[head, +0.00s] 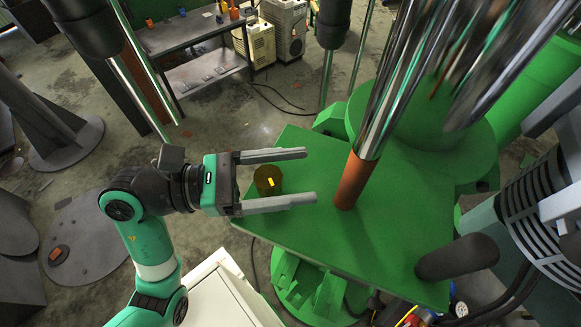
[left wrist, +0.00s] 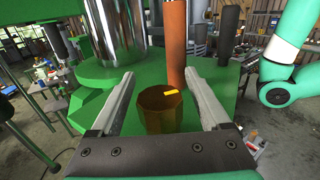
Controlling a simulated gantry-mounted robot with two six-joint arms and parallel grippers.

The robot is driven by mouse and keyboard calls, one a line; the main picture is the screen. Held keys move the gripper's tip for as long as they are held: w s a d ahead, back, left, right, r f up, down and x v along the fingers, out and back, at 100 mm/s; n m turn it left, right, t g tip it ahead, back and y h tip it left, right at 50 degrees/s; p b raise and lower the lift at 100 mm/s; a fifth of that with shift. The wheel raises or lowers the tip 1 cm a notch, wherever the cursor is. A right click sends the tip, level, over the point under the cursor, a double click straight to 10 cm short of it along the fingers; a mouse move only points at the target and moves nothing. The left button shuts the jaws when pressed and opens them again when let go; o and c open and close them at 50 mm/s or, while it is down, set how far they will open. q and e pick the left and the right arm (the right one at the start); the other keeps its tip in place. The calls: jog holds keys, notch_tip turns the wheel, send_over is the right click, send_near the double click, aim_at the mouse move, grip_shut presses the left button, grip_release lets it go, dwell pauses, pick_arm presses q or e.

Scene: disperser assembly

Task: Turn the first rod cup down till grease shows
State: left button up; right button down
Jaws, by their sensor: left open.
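The cup (head: 268,180) is a small dark amber-brown cylinder with a yellow mark on top, at the left edge of the green plate (head: 385,225). It also shows in the left wrist view (left wrist: 158,112), upright, close in front of the palm. My left gripper (head: 311,176) is open, with one grey finger on each side of the cup. The fingertips reach past the cup over the plate. In the left wrist view a gap shows between cup and fingers. I cannot make out any grease. My right gripper is not in view.
An orange-brown sleeve (head: 355,181) with a chrome rod (head: 395,90) rises from the plate beyond the fingertips. A dark rounded post (head: 458,257) stands at the plate's right. A workbench (head: 190,35) is at the back. A white cabinet (head: 215,290) stands below my left arm.

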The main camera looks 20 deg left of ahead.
aim_at(277, 188)
pick_arm(q)
grip_shut()
dwell(0.3)
jog(key=shift+s+d+f+m+g+h+b, duration=0.1)
jog(key=shift+m+g+h+b, duration=0.3)
jog(key=shift+m+g+b, duration=0.25)
jog(key=shift+s+f+m+g+h+b, duration=0.1)
jog(key=shift+m+g+h+b, duration=0.3)
jog(key=shift+g, duration=0.35)
jog(key=m+g+b, duration=0.1)
jog(key=g+b, duration=0.1)
jog(key=s+m+g+h+b, duration=0.1)
jog(key=m+g+b, duration=0.1)
jog(key=g, duration=0.1)
jog(key=m+g+b, duration=0.2)
jog(key=g, duration=0.1)
jog(key=shift+s+d, duration=0.15)
jog(key=shift+s, duration=0.1)
jog(key=shift+s+r+m+g+b, duration=0.1)
jog(key=shift+s+m+g+b, duration=0.1)
jog(key=shift+m+g+b, duration=0.7)
jog(key=shift+s+r+m+g+y+b, duration=0.1)
jog(key=shift+s+m+g+y+b, duration=0.1)
jog(key=shift+m+g, duration=0.5)
jog(key=shift+s+m+g+y+b, duration=0.15)
jog(key=shift+m+g+y, duration=0.1)
jog(key=shift+g, duration=0.85)
